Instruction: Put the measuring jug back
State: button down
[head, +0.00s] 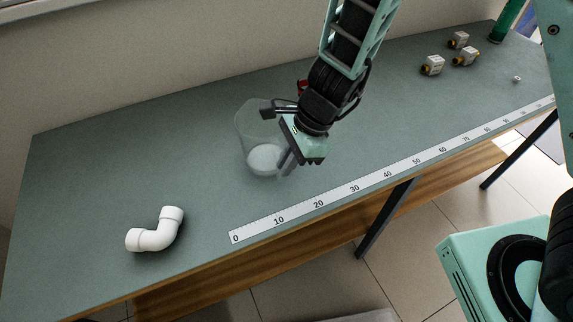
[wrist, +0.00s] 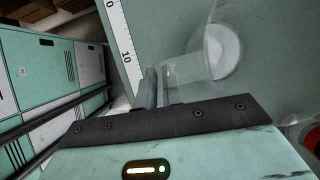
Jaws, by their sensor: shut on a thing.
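The measuring jug (head: 256,135) is a clear, see-through vessel with a pale round base, in the middle of the workbench in the head view. It looks upright, and I cannot tell whether its base touches the bench. It also shows in the wrist view (wrist: 222,52), just beyond the fingers. My gripper (head: 285,160) is at the jug's right side, shut on the jug's wall or edge. In the wrist view the two fingers (wrist: 158,88) are close together with the clear wall at them. My gripper hides part of the jug's right side.
The grey-green bench (head: 100,160) has a white printed scale (head: 350,190) along its front edge. A white pipe elbow (head: 157,232) lies at the left front. Several small brass-and-white fittings (head: 433,65) and a green cylinder (head: 504,22) stand at the far right. A red item (head: 302,86) is partly hidden behind my arm.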

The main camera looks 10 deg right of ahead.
jog(key=shift+f, duration=0.55)
jog(key=shift+f, duration=0.2)
jog(key=c, duration=1.5)
grip_release()
jog(key=shift+c, duration=0.2)
jog(key=shift+r, duration=0.15)
